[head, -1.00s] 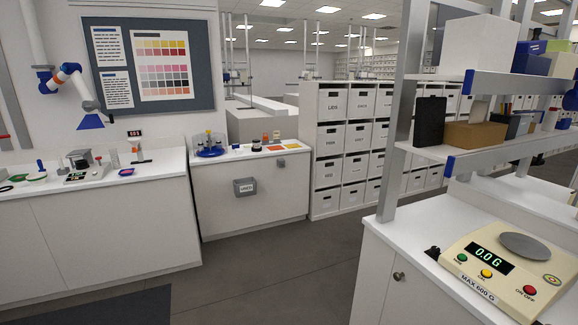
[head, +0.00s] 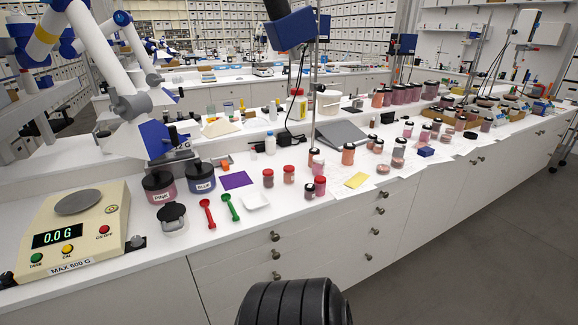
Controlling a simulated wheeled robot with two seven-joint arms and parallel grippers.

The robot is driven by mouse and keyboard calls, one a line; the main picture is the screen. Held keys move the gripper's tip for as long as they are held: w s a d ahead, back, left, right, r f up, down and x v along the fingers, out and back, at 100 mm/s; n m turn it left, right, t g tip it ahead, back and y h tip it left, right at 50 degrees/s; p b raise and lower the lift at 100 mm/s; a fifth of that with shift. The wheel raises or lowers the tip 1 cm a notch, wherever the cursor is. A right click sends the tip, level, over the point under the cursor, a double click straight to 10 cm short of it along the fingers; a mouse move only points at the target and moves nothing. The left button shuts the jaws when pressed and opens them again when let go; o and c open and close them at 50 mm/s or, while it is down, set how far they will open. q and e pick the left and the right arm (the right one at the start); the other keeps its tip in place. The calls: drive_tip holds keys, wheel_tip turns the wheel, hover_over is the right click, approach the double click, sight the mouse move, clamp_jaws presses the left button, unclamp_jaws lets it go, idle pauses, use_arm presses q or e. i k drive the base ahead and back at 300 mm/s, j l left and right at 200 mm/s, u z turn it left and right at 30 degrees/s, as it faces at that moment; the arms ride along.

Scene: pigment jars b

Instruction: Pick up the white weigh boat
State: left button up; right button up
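The white weigh boat (head: 256,199) is a small, shallow square dish. It lies on the white bench near the front edge, just right of a green spoon (head: 230,206) and a red spoon (head: 207,213). A purple sheet (head: 236,180) lies just behind it. No part of the boat is covered. Neither of my grippers shows in the head view.
A balance (head: 74,234) reading 0.0 stands at the left. Dark jars labelled PINK (head: 160,187) and BLUE (head: 200,178) stand behind the spoons. A black ribbed object (head: 294,304) fills the bottom centre.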

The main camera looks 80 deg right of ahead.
sight(255, 200)
drive_tip(key=z, duration=0.45)
drive_tip(key=l+z, duration=0.1)
drive_tip(key=z, duration=0.85)
drive_tip(key=i+z, duration=0.1)
drive_tip(key=z, duration=0.85)
